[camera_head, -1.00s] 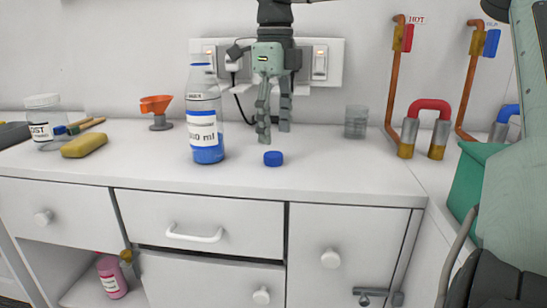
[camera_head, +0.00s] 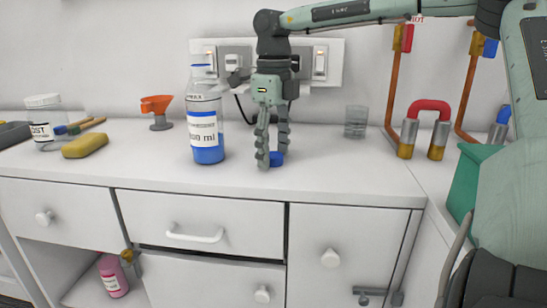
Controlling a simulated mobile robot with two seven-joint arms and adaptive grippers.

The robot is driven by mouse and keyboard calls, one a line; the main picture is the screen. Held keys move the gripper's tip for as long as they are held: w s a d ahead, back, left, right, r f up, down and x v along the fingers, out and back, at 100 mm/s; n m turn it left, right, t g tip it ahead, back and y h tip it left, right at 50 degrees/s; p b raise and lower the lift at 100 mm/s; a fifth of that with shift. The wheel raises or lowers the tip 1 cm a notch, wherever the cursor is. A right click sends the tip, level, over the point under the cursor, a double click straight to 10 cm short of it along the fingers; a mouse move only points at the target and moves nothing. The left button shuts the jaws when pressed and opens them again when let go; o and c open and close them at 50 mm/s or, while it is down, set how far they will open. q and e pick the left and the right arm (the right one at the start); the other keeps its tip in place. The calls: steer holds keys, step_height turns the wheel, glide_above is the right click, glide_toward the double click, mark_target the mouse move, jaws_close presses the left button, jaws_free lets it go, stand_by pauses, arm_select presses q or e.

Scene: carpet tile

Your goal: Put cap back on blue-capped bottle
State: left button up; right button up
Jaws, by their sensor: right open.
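A clear bottle (camera_head: 206,112) with blue liquid and a white label stands upright on the white counter. Its neck has a blue ring at the top. A small blue cap (camera_head: 277,158) lies on the counter to the right of the bottle. My right gripper (camera_head: 271,161) points straight down at the cap, its fingers open. The fingers partly cover the cap, and I cannot tell whether they touch it. My left gripper is not in view.
Counter (camera_head: 340,165) front right is clear.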

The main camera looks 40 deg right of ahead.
mark_target(273, 154)
steer(key=c, duration=0.8)
step_height(273, 154, up, 10)
stand_by(0.4)
